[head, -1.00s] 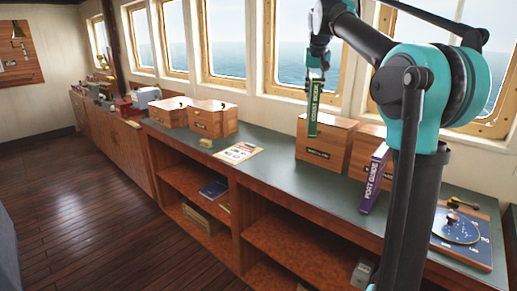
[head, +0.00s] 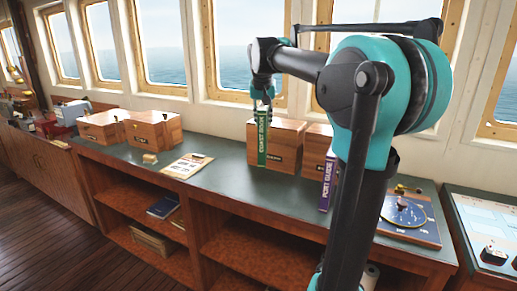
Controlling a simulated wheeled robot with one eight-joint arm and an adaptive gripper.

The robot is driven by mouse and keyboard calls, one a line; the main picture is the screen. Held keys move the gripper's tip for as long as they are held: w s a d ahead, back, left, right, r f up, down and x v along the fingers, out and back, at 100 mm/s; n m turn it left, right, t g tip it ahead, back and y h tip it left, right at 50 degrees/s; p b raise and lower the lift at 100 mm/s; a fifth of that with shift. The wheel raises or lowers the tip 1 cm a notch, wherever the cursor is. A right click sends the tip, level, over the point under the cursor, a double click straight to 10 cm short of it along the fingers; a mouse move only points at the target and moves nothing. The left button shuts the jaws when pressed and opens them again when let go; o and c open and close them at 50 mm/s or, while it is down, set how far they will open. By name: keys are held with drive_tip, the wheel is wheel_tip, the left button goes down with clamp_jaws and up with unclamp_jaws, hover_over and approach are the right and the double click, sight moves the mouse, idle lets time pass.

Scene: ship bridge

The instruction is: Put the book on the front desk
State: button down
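A green book with white spine lettering (head: 262,138) stands upright in front of a wooden box (head: 289,148) on the long green-topped desk (head: 225,190). My gripper (head: 262,106) points down at the book's top edge and appears shut on it. The book's lower end is close to the desk top; I cannot tell whether it touches. A purple book marked "Port Guide" (head: 327,182) stands to the right, partly hidden by my arm.
Two wooden boxes (head: 153,131) stand farther left. A clipboard (head: 187,166) and a small brass-coloured block (head: 149,158) lie on the desk. A blue round instrument (head: 403,212) is at the right. Shelves below hold a blue book (head: 163,207). Bare desk lies between clipboard and green book.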

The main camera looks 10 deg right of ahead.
sight(263, 133)
wheel_tip(263, 133, down, 11)
drive_tip(key=shift+f, duration=0.1)
idle(0.4)
drive_tip(key=c, duration=1.3)
unclamp_jaws()
drive_tip(key=shift+f, duration=0.1)
drive_tip(key=shift+o, duration=0.2)
drive_tip(key=v, duration=1.2)
drive_tip(key=shift+s, duration=0.1)
